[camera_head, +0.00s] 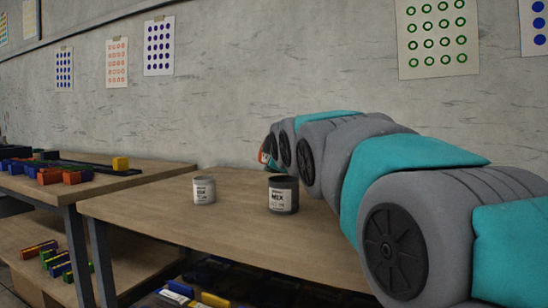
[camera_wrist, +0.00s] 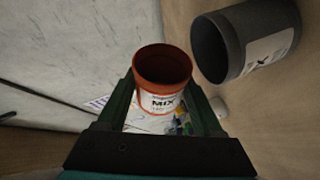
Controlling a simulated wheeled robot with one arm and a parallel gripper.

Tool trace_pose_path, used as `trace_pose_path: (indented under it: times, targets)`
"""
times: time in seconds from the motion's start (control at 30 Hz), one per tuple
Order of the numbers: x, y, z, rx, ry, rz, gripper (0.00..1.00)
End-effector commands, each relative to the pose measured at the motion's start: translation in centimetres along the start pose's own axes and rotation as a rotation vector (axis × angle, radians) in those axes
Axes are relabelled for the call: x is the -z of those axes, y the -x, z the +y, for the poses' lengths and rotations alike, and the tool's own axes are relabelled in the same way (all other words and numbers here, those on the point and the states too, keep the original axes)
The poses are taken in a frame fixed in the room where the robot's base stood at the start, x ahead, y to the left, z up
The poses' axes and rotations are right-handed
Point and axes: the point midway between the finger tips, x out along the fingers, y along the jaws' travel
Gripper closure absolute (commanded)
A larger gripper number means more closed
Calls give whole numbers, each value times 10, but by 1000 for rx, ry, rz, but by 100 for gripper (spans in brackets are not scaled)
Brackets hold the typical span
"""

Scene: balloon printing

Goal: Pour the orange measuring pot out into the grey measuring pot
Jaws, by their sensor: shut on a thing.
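The orange measuring pot (camera_wrist: 163,83) has a white MIX label and sits between the green fingers of my gripper (camera_wrist: 163,92), which is shut on it. In the wrist view it looks tilted relative to the grey pot, and its dark inside does not show what it holds. A bit of orange (camera_head: 263,155) shows at the arm's end in the head view. The dark grey measuring pot (camera_head: 283,196), also labelled MIX, stands upright on the table. In the wrist view the grey pot (camera_wrist: 247,42) is at upper right, apart from the orange pot, its mouth open.
A smaller light grey pot (camera_head: 204,191) stands left of the dark grey one on the wooden table (camera_head: 235,240). The front of this table is bare. A second table (camera_head: 110,192) at left bears coloured blocks and a dark rack. A wall (camera_head: 230,80) with dotted sheets rises behind.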

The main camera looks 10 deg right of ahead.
Motion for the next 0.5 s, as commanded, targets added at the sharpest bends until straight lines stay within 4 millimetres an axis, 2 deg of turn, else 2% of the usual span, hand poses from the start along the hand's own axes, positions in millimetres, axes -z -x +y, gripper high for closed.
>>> trace_pose_path:
  times: [0.5]
  targets:
    - [-1,0,0,-8,-22,9,90]
